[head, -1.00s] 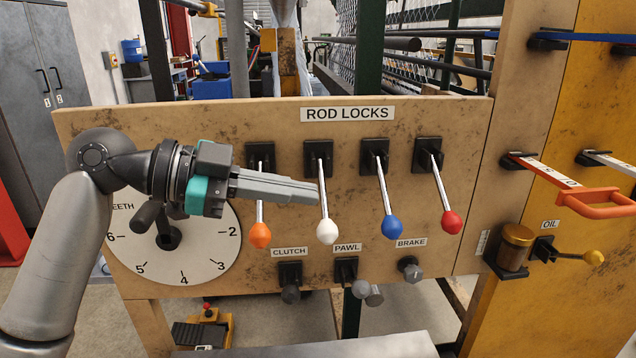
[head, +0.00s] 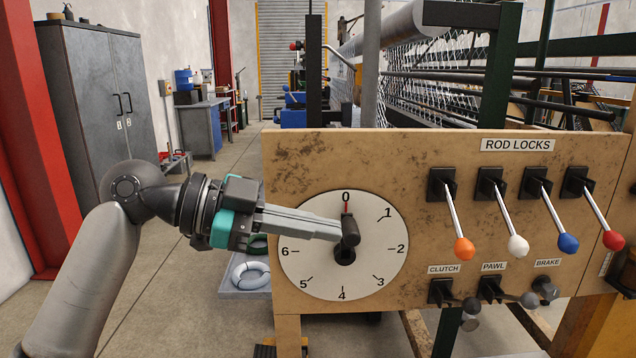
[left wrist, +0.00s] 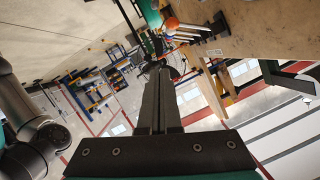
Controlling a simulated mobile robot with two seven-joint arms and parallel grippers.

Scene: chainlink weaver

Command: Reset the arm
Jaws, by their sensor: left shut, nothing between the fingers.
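My left arm comes in from the left in the head view. Its gripper (head: 338,233) is shut and empty, with the fingers pointing right. In the picture the fingertips overlap the left of the dial's black handle; I cannot tell whether they touch it. The shut fingers also show in the left wrist view (left wrist: 161,75). The round white dial (head: 310,275) has numbers 0 to 6, and its red pointer (head: 346,206) is at 0. My right gripper is not in view.
The wooden panel (head: 420,150) carries the rod lock levers with orange (head: 464,248), white (head: 517,246), blue (head: 568,243) and red (head: 613,240) knobs. Clutch, pawl and brake controls sit below them. A grey cabinet (head: 100,100) stands at the back left. Open floor lies left of the panel.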

